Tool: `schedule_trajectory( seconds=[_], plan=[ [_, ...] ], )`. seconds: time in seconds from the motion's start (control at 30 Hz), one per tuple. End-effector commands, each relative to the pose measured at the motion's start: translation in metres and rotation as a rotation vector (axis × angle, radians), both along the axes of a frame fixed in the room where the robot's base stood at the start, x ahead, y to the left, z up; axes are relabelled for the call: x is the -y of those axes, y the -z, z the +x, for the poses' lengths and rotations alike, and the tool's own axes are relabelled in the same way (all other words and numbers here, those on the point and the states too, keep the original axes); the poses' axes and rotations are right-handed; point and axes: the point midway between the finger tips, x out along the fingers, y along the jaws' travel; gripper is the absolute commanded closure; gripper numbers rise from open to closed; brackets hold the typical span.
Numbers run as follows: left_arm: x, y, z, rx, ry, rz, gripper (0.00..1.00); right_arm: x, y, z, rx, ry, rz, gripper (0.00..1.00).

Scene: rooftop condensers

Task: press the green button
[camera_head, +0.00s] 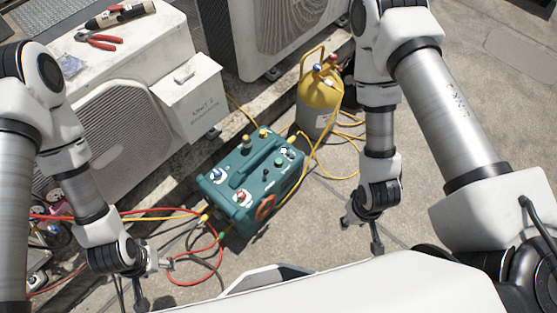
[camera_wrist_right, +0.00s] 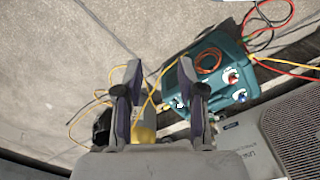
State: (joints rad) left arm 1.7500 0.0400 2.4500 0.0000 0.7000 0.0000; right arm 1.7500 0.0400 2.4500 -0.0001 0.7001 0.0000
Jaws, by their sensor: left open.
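The teal machine (camera_head: 228,183) stands on the ground in the middle of the head view. A small green button (camera_head: 279,164) seems to show on its top near the right end, beside a black knob; it is too small to be sure. The machine also shows in the right wrist view (camera_wrist_right: 205,75), where I cannot make out the button. My left gripper (camera_head: 153,281) is open and empty, apart from the machine at its lower left. My right gripper (camera_head: 361,234) is to the machine's right, apart from it; its fingers stand apart and empty in the right wrist view (camera_wrist_right: 161,72).
A yellow-topped cylinder (camera_head: 318,92) stands behind the machine. Red and yellow hoses (camera_head: 188,283) loop around it on the ground. White condenser units (camera_head: 130,75) stand at the left and back, with red pliers (camera_head: 99,40) on one. Bare ground lies right of the machine.

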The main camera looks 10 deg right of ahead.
Motion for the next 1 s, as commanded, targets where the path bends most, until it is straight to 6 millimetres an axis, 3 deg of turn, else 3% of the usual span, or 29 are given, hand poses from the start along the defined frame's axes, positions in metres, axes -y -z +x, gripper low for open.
schedule_trajectory(
  seconds=[0.03, 0.1, 1.0],
  plan=[
    [0.0, 0.0, 0.0, 0.0, 0.0, 0.0, 0.37, 0.0, 0.0, 0.0, 0.0, 0.0, 0.0, 0.81],
    [0.0, 0.0, 0.0, 0.0, 0.0, 0.0, 0.37, 0.0, 0.0, 0.0, 0.0, 0.0, 0.0, 1.0],
    [0.0, 0.0, 0.0, 0.0, 0.0, 0.0, 0.37, 0.0, 0.0, 0.0, 0.0, 0.0, 0.0, 1.0]
  ],
)
